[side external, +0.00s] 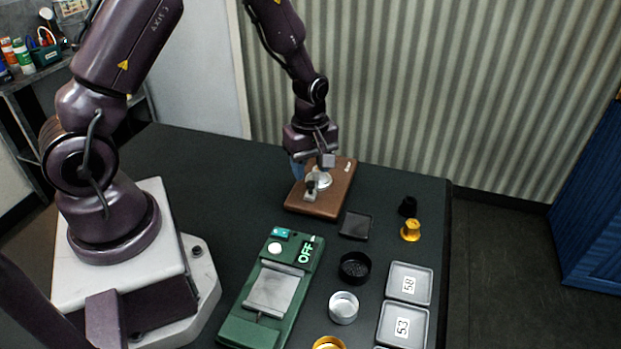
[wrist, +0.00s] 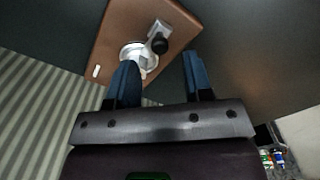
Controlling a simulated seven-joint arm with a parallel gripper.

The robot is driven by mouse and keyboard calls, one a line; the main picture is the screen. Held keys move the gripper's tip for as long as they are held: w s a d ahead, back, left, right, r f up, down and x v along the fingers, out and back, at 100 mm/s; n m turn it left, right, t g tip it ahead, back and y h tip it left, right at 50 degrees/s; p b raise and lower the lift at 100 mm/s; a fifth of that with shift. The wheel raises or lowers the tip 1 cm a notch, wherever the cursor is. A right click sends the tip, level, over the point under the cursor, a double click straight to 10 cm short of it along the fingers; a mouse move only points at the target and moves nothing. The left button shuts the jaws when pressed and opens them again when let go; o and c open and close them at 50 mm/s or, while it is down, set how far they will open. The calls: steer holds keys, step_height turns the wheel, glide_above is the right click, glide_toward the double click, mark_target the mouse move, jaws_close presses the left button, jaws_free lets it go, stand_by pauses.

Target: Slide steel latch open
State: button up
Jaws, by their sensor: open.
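My gripper (side external: 311,172) is over the brown board (side external: 318,208) at the back of the table. In the wrist view its two blue fingers (wrist: 161,72) are apart, with nothing held between them. The board (wrist: 118,30) carries a round silver fitting (wrist: 134,52) and a small metal bracket with a black knob (wrist: 159,44). The left finger overlaps the silver fitting in that view; I cannot tell if it touches. The green unit (side external: 236,330) at the front has a steel plate (side external: 274,291) with a small handle and reads OFF. I cannot tell which steel part is the latch.
Right of the green unit are a black cup (side external: 354,267), a silver cup (side external: 344,307) and grey trays (side external: 409,284) marked 58 and 53. A dark square pad (side external: 355,225), a gold part (side external: 410,231) and a black part (side external: 407,206) lie near the right edge. A corrugated wall stands behind.

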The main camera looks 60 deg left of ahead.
mark_target(311, 182)
steer(key=shift+f, duration=1.9)
